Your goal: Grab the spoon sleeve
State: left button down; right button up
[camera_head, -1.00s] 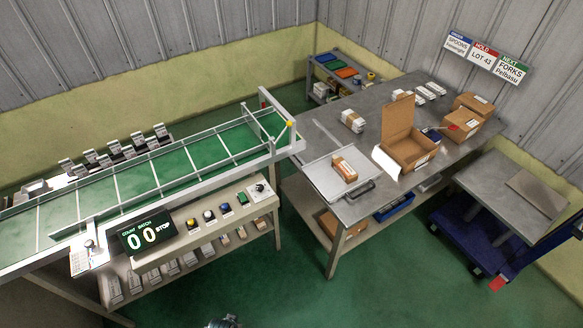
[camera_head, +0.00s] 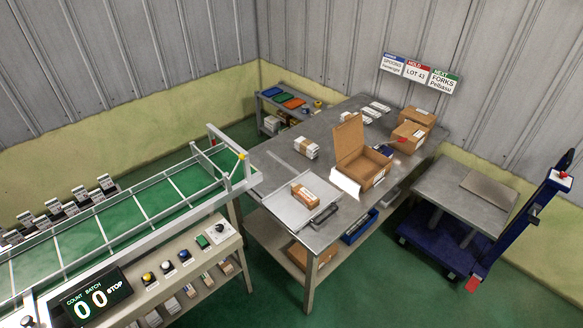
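No label reading spoon shows on any packet, so I cannot tell which one is the spoon sleeve. A brown-and-white wrapped packet (camera_head: 305,197) lies in the shallow grey tray (camera_head: 283,213) on the metal table. A white bundle with a brown band (camera_head: 306,148) lies behind the tray on the bare tabletop. Several small white packets (camera_head: 375,109) lie at the table's back. A wall sign (camera_head: 393,64) reads SPOONS. Neither of my grippers is in view.
An open cardboard box (camera_head: 362,165) stands on the metal table (camera_head: 262,182), right of the tray. Closed boxes (camera_head: 410,136) stand behind it. A green conveyor (camera_head: 120,220) with a control panel is at left. A blue lift cart (camera_head: 465,195) is at right. Green floor is free in front.

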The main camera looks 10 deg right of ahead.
aim_at(300, 192)
jog(key=i+l, duration=0.15)
jog(key=l, duration=0.25)
jog(key=i+l+u, duration=0.1)
jog(key=l, duration=0.25)
jog(key=i+l, duration=0.25)
jog(key=l, duration=0.2)
jog(key=i+l+u, duration=0.15)
jog(key=l, duration=0.2)
